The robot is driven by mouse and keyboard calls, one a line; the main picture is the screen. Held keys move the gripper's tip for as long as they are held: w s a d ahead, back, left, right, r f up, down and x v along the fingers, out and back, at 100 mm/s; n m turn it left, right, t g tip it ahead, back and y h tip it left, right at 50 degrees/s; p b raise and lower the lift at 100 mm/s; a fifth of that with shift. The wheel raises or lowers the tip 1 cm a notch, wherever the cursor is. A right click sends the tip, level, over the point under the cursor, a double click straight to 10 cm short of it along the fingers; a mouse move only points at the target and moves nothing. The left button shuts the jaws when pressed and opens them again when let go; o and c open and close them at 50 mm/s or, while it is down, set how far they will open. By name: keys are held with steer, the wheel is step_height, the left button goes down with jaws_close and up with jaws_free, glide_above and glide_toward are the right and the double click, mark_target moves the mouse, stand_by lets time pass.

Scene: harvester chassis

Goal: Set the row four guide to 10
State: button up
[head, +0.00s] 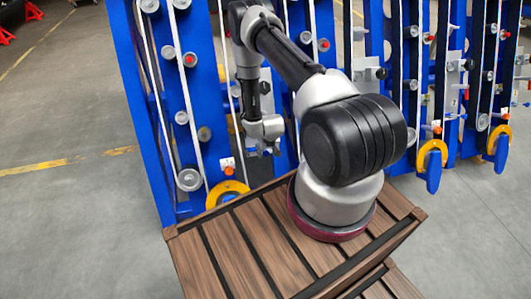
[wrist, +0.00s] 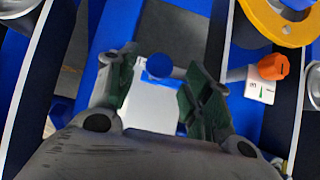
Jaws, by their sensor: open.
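My gripper (wrist: 162,90) is open, with its two dark green finger pads apart and nothing held between them. A round blue knob (wrist: 159,66) shows between the fingertips, in front of a white plate (wrist: 152,105); I cannot tell whether a finger touches it. To the right is an orange knob (wrist: 273,66) on a grey rod, with a small white marked label (wrist: 260,88) that is too small to read. In the head view my gripper (head: 264,151) is at the blue chassis. An orange knob (head: 228,171) is just left of it. No row number is legible.
A yellow ring (wrist: 280,20) is close at the upper right of the wrist view. Blue upright panels (head: 150,120) with white belts and rollers stand side by side. More yellow rings (head: 432,152) sit to the right. Open grey floor (head: 70,220) lies at left.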

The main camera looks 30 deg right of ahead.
steer(key=shift+x, duration=1.25)
steer(key=shift+c, duration=0.2)
jaws_close()
steer(key=shift+s+d, duration=0.15)
steer(key=shift+d, duration=0.4)
steer(key=shift+s+d, duration=0.15)
steer(key=shift+d, duration=0.35)
steer(key=shift+o, duration=0.2)
jaws_free()
